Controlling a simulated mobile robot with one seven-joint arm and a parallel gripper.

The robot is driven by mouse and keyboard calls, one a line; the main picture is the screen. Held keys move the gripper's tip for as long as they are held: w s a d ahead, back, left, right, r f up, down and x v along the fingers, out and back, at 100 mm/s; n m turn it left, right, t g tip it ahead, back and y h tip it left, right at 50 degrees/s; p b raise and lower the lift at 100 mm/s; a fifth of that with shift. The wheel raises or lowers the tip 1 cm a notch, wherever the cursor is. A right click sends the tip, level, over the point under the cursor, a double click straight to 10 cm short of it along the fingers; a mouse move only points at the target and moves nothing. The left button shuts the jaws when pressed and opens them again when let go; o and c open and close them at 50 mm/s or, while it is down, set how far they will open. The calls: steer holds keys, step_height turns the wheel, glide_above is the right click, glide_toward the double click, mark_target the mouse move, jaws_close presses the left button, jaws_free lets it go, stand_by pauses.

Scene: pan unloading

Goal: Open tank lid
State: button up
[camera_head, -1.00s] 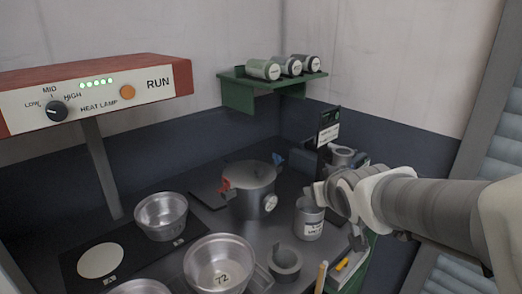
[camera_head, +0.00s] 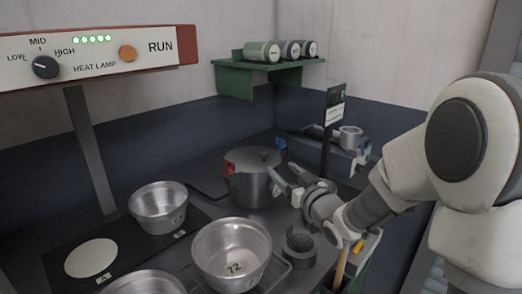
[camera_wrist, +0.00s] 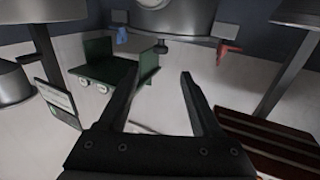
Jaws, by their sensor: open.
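The tank (camera_head: 248,190) is a grey metal pot with a closed round lid (camera_head: 252,158). It has a red clamp (camera_head: 229,169) on its left and a blue clamp (camera_head: 281,145) on its right. In the wrist view the tank (camera_wrist: 165,22) is cut off at the top edge, with the blue clamp (camera_wrist: 122,35) and red clamp (camera_wrist: 230,50) beside it. My gripper (camera_head: 283,174) is close to the tank's right front side. Its two fingers are apart and empty in the wrist view (camera_wrist: 162,76). Whether a fingertip touches the tank is unclear.
A small dark round holder (camera_head: 299,245) sits below my gripper. A heat lamp panel (camera_head: 95,55) hangs at upper left. A green shelf (camera_head: 270,66) holds several canisters.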

mark_target(259, 158)
steer(key=x, duration=1.5)
steer(key=shift+w+a, duration=0.1)
steer(key=shift+w, duration=0.1)
jaws_close()
stand_by(0.8)
